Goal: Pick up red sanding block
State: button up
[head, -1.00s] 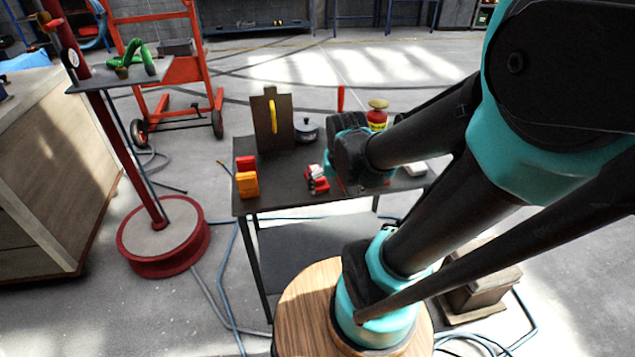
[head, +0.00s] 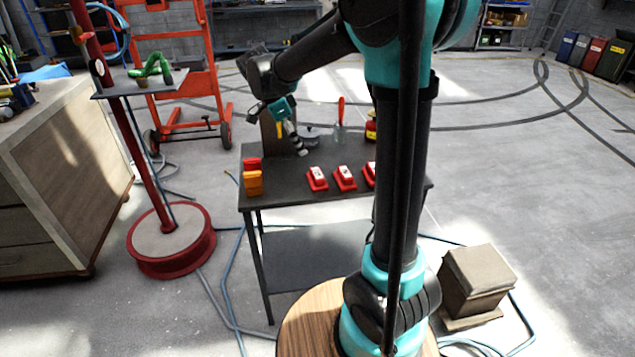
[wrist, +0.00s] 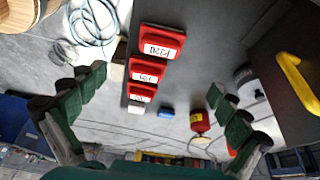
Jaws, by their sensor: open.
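Three red blocks with white labelled tops stand in a row on the dark table (head: 290,187): a left one (head: 317,179), a middle one (head: 345,178) and a right one (head: 370,173) partly hidden by my arm. In the wrist view the row recedes from a near block (wrist: 160,42) through a middle one (wrist: 146,70) to a far one (wrist: 140,92). I cannot tell which is the sanding block. My gripper (head: 299,148) is open and empty above the table, behind and left of the row. Its green fingers (wrist: 158,88) spread either side in the wrist view.
A red block (head: 253,164) and an orange block (head: 253,183) stand at the table's left edge. An upright board with a yellow handle (wrist: 298,80), a dark pot (head: 312,136) and a red-yellow can (wrist: 200,122) stand nearby. A red post stand (head: 172,245) is left.

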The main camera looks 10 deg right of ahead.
aim_at(317, 173)
jog(key=x, duration=1)
jog(key=shift+x, duration=2.8)
jog(key=shift+w+d, duration=0.1)
jog(key=shift+c, duration=0.6)
jog(key=shift+r, duration=0.1)
jog(key=c, duration=1.1)
notch_tip(317, 173, up, 20)
